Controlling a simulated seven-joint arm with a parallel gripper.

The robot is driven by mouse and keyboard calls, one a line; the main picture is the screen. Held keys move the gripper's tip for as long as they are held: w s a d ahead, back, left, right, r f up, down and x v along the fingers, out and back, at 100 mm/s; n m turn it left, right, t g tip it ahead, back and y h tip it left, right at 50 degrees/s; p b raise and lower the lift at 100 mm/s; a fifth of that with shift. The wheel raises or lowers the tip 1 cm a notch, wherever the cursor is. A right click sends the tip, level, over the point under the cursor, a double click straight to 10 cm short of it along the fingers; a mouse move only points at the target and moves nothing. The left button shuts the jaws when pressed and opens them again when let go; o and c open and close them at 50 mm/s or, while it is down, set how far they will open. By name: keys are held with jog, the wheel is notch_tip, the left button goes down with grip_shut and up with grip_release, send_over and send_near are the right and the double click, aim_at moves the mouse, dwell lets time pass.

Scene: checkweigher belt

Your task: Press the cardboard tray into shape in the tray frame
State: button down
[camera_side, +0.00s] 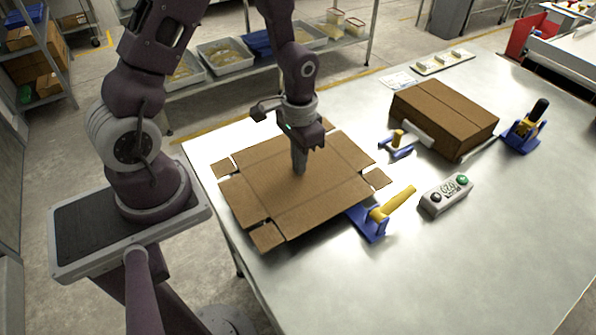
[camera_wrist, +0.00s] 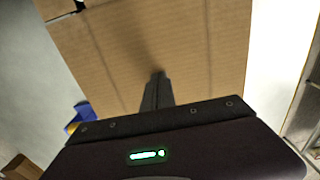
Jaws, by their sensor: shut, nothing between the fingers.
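The cardboard tray (camera_side: 330,190) is a flat brown blank with fold lines and small corner flaps, lying at the left end of the metal table. It fills much of the wrist view (camera_wrist: 110,50). My gripper (camera_side: 299,172) is shut and empty, pointing down at the middle of the blank. In the wrist view my shut fingers (camera_wrist: 158,76) are at or just above the cardboard; I cannot tell whether they touch. The tray frame cannot be made out; the blank may cover it. A blue clamp with a yellow handle (camera_side: 392,204) stands at the blank's right edge.
A closed brown carton (camera_side: 446,113) stands at the back right between a small blue-and-yellow clamp (camera_side: 398,143) and a blue clamp with a black handle (camera_side: 526,128). A grey button box (camera_side: 446,194) sits on the table. The front right of the table is clear.

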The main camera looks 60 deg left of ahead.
jog(key=shift+f, duration=1.95)
jog(key=shift+r, duration=0.1)
notch_tip(320, 180, up, 11)
jog(key=s+d+r+t, duration=0.2)
jog(key=s+r, duration=0.5)
jog(key=r, duration=0.2)
jog(key=s+d+r+t, duration=0.2)
jog(key=s+r+t, duration=0.1)
jog(key=s+r, duration=0.4)
notch_tip(320, 180, up, 3)
jog(key=shift+s+d+f+t, duration=0.2)
jog(key=shift+d+t, duration=0.1)
jog(key=shift+d, duration=0.05)
